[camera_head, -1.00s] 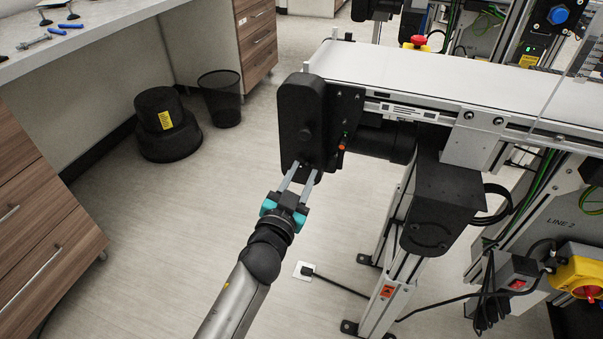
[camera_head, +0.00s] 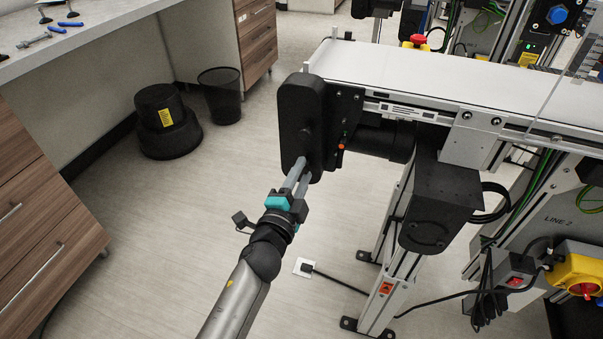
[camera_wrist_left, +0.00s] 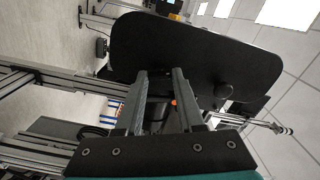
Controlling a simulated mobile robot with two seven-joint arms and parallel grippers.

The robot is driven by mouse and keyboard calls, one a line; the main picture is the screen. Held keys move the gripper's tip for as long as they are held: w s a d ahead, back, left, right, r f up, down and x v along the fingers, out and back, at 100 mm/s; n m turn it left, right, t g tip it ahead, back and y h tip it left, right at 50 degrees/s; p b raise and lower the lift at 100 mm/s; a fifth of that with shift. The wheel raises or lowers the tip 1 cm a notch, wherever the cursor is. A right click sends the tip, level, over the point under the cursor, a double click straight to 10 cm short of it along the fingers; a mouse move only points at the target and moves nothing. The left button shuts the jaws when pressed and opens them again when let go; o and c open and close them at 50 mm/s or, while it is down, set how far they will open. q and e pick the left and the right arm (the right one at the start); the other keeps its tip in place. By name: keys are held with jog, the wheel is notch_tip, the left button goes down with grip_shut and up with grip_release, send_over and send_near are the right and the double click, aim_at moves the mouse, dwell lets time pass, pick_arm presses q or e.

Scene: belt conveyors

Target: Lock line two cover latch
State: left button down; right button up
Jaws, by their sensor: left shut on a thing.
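The black rounded cover (camera_head: 298,105) hangs at the near end of the line two conveyor. A round knob (camera_head: 304,134) sticks out of its face and also shows in the wrist view (camera_wrist_left: 222,90), to the right of my fingers. My left gripper (camera_head: 303,168) reaches the lower end of the cover, with its jaws closed on a small part there. I take that part to be the cover latch; the fingers hide it, so its position cannot be told. In the left wrist view the two fingers (camera_wrist_left: 160,75) stand apart against the cover. My right gripper is not in view.
The white conveyor belt (camera_head: 420,80) runs to the right. An orange-tipped part (camera_head: 341,146) sits beside the cover, with a motor (camera_head: 380,140) and frame leg (camera_head: 385,280) nearby. A black step stool (camera_head: 165,130) and wire bin (camera_head: 219,97) stand left. The floor between is clear.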

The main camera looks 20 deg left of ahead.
pick_arm(q)
jog(key=m, duration=0.3)
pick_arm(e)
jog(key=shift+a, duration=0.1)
pick_arm(q)
jog(key=shift+m, duration=0.5)
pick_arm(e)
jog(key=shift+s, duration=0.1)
pick_arm(q)
jog(key=c, duration=0.5)
grip_release()
jog(key=shift+s+a+b, duration=0.15)
jog(key=shift+s+b, duration=0.45)
jog(key=shift+s, duration=3.25)
jog(key=shift+s+a+b, duration=0.1)
jog(key=shift+s+b, duration=0.5)
jog(key=shift+s, duration=3.2)
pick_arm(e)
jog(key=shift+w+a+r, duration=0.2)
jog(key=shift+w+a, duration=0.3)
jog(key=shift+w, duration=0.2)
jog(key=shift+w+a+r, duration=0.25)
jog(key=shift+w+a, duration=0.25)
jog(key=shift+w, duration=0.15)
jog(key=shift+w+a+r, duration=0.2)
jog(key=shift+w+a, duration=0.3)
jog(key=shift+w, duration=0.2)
